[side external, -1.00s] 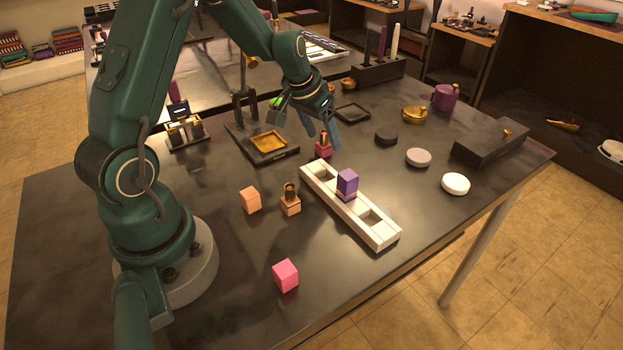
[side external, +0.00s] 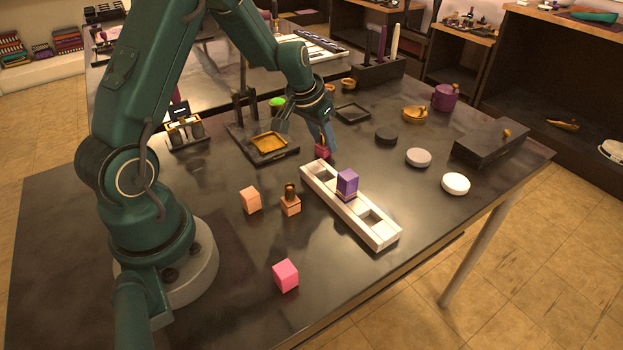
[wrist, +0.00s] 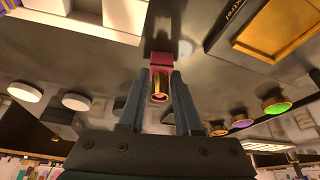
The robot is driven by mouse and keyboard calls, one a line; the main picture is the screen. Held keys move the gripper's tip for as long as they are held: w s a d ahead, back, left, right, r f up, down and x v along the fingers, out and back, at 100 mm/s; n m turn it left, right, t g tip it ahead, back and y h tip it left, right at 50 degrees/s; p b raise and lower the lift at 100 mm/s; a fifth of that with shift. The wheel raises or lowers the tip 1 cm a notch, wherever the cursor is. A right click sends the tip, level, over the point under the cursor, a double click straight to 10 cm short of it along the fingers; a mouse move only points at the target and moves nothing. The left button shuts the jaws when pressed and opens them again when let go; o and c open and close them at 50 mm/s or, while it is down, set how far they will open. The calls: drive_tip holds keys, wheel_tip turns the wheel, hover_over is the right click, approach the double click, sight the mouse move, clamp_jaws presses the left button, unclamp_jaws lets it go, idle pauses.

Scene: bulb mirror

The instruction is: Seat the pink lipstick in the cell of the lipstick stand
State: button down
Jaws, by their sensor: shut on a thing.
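The pink lipstick (side external: 321,152) stands upright on the table by the far end of the stand. Its pink base (wrist: 162,59) and gold tube show in the wrist view. My gripper (side external: 326,138) is shut on it, with the fingers on either side of the gold tube in the wrist view (wrist: 159,82). The white lipstick stand (side external: 383,236) has a purple lipstick (side external: 347,182) in its middle cell. Its far and near cells look empty. Part of the stand (wrist: 100,30) shows at upper left in the wrist view.
A pink cap block (side external: 286,276), an orange block (side external: 250,200) and an orange lipstick (side external: 290,202) sit left of the stand. A black tray with a gold inset (side external: 268,142) lies behind. Round discs (side external: 418,157) lie to the right.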

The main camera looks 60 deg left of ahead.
wheel_tip(320, 180, up, 9)
drive_tip(key=shift+w+f, duration=0.1)
drive_tip(key=shift+f, duration=0.05)
wheel_tip(320, 180, up, 5)
drive_tip(key=d, duration=0.2)
wheel_tip(320, 180, up, 4)
drive_tip(key=f+m, duration=0.1)
drive_tip(key=m, duration=0.1)
hover_over(325, 166)
drive_tip(key=s+d, duration=0.1)
drive_tip(key=d, duration=0.1)
drive_tip(key=s+d+m+h, duration=0.1)
drive_tip(key=s+d, duration=0.2)
drive_tip(key=s, duration=0.3)
drive_tip(key=w+a+f+m+g+h, duration=0.1)
drive_tip(key=f+m, duration=0.3)
drive_tip(key=m, duration=0.1)
drive_tip(key=w+f+m+g+h, duration=0.1)
drive_tip(key=w+f+m+h, duration=0.1)
drive_tip(key=m, duration=0.4)
drive_tip(key=w+a+f+m+g+h, duration=0.1)
drive_tip(key=w+f+m+g, duration=0.1)
drive_tip(key=f+m, duration=0.3)
drive_tip(key=shift+w+a+f+m+h, duration=0.1)
drive_tip(key=shift+a+f+m+h, duration=0.2)
drive_tip(key=shift+m, duration=0.4)
drive_tip(key=shift+f, duration=2.2)
